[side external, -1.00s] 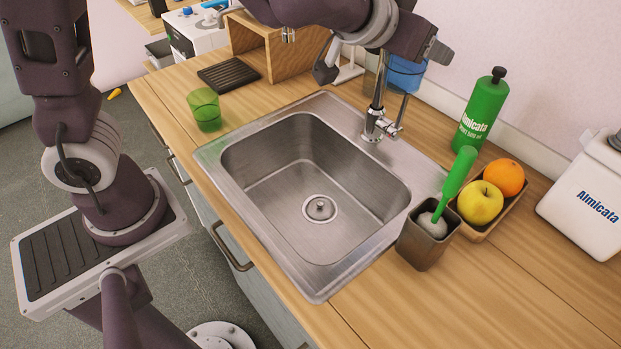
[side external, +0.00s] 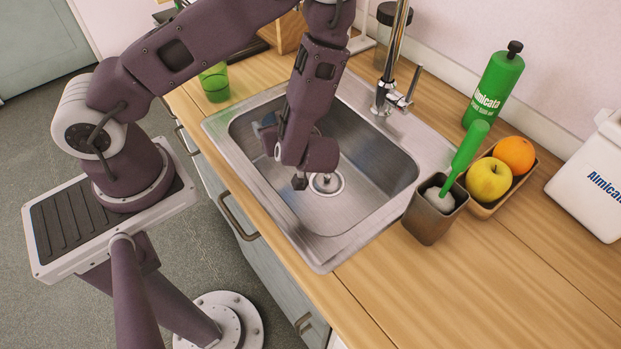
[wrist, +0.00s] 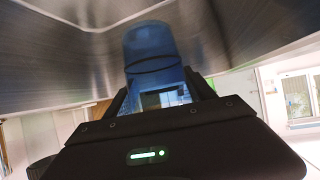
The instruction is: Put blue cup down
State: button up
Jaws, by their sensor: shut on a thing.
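The blue cup (wrist: 148,42) is clear, dark blue plastic and shows in the wrist view between my fingers. My gripper (wrist: 158,82) is shut on it. In the side view my arm reaches down over the metal sink (side external: 375,200), with my wrist low inside the basin. There my gripper (side external: 264,137) is mostly hidden by my wrist, and only a small bluish patch of the cup (side external: 268,120) shows at its left. I cannot tell whether the cup touches the sink.
A green glass (side external: 214,84) stands left of the sink. The faucet (side external: 386,95) rises behind it. To the right are a brush holder (side external: 432,220), a fruit tray (side external: 484,212), a green bottle (side external: 494,88) and a white jug (side external: 595,190). The front right counter is clear.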

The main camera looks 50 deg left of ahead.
notch_tip(320, 180, down, 9)
jog(key=shift+r, duration=0.1)
jog(key=o, duration=1.4)
jog(key=shift+f, duration=0.2)
jog(key=shift+c, duration=0.2)
